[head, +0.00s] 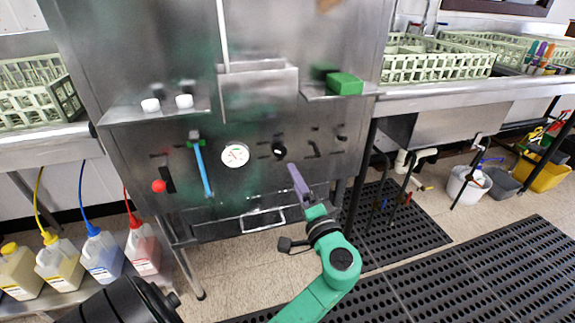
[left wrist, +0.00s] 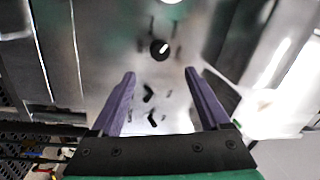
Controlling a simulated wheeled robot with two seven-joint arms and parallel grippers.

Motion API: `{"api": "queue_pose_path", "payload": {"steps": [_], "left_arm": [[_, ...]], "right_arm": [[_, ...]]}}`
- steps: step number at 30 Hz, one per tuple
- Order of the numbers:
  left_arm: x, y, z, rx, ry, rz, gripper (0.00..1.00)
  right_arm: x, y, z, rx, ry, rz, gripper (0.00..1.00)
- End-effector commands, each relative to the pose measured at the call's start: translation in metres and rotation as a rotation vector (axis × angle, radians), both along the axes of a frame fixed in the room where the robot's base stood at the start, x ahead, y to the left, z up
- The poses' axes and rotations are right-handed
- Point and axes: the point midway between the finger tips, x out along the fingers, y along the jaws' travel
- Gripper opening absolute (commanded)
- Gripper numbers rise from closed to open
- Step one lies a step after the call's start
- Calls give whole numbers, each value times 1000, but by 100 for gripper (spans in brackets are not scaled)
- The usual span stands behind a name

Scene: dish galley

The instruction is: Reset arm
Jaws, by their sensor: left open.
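My left gripper (head: 297,182), with purple fingers on a green arm, is raised in front of the steel machine's lower panel in the head view. In the left wrist view the two purple fingers (left wrist: 158,95) stand wide apart with nothing between them. A black round knob (head: 279,150) with a white mark is on the panel just above the fingertips. The knob (left wrist: 159,47) also shows beyond and between the fingers in the left wrist view. I cannot tell the exact gap to the panel, but no contact is visible. My right gripper is not in view.
The panel also has a white dial gauge (head: 235,154), a blue-handled lever (head: 203,169) and a red button (head: 158,186). A green block (head: 344,83) sits on a small ledge. Dish racks (head: 438,66) stand on the right counter. Jugs (head: 100,256) stand at lower left. Black mats (head: 480,275) cover the floor.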

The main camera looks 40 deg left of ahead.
Motion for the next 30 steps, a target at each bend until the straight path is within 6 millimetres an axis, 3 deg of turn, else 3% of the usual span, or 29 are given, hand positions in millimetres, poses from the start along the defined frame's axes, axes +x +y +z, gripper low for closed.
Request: {"api": "queue_pose_path", "payload": {"steps": [3,7,23,26,29,30], "left_arm": [[-14,-22,-4,-2,1,-1,80],[-21,-34,-4,0,0,1,80],[-22,-35,-6,-4,4,0,80],[-19,-28,-31,-70,55,-18,80],[-19,-15,-97,-246,183,-55,80],[-23,-11,-133,-345,248,-71,80]], "right_arm": [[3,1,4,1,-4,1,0],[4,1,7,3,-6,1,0],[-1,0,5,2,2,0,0],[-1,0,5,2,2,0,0],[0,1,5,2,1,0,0],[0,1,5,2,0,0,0]]}}
